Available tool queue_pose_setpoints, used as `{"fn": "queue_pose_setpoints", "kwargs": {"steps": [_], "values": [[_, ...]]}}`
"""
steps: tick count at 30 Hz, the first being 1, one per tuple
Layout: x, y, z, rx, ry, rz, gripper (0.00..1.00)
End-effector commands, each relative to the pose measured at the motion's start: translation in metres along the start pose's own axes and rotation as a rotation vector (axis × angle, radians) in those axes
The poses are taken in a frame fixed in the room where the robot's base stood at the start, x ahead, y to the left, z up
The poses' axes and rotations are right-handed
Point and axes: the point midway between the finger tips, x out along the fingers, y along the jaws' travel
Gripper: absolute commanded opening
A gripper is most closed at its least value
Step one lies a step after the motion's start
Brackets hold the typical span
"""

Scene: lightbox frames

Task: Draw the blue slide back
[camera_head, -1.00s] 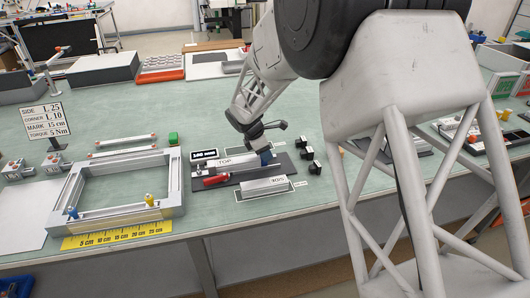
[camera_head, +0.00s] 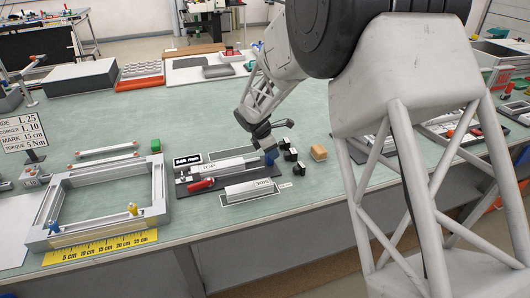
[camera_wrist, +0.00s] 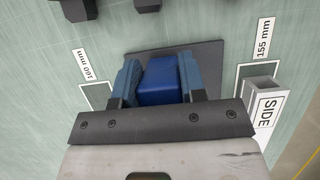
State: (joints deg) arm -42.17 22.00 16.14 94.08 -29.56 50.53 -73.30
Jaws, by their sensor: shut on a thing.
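The blue slide (camera_wrist: 160,80) sits between the two fingers of my gripper (camera_wrist: 157,82) in the wrist view, and the gripper is shut on it. In the head view the blue slide (camera_head: 271,157) shows small at the right end of the bar labelled TOP (camera_head: 228,165), below my gripper (camera_head: 268,150). A dark base plate (camera_wrist: 205,52) lies under the slide. A red-handled part (camera_head: 201,185) is at the left front of this fixture. The fingers partly hide the slide's sides.
A bar labelled SIDE (camera_head: 250,189) lies in front of the fixture. Several black blocks (camera_head: 291,155) stand close at its right, with a tan block (camera_head: 319,152) beyond. A metal frame (camera_head: 157,190) stands at the left, with a yellow ruler (camera_head: 100,248) in front.

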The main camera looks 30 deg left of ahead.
Motion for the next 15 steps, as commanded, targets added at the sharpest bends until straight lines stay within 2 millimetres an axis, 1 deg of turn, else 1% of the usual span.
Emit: {"fn": "queue_pose_setpoints", "kwargs": {"steps": [1,6,7,11,12,15], "values": [[0.0007,0.0003,0.0037,0.002,-0.002,0.0,0.0],[0.0009,0.0002,0.0044,0.002,-0.002,0.0,0.0],[0.0009,0.0002,0.0045,0.002,-0.002,0.0,0.41],[0.0008,0.0001,0.0039,0.002,-0.002,0.0,0.61],[0.0008,0.0001,0.0037,0.002,-0.002,0.0,0.64],[0.0008,0.0001,0.0032,0.002,-0.002,0.0,0.64]]}}
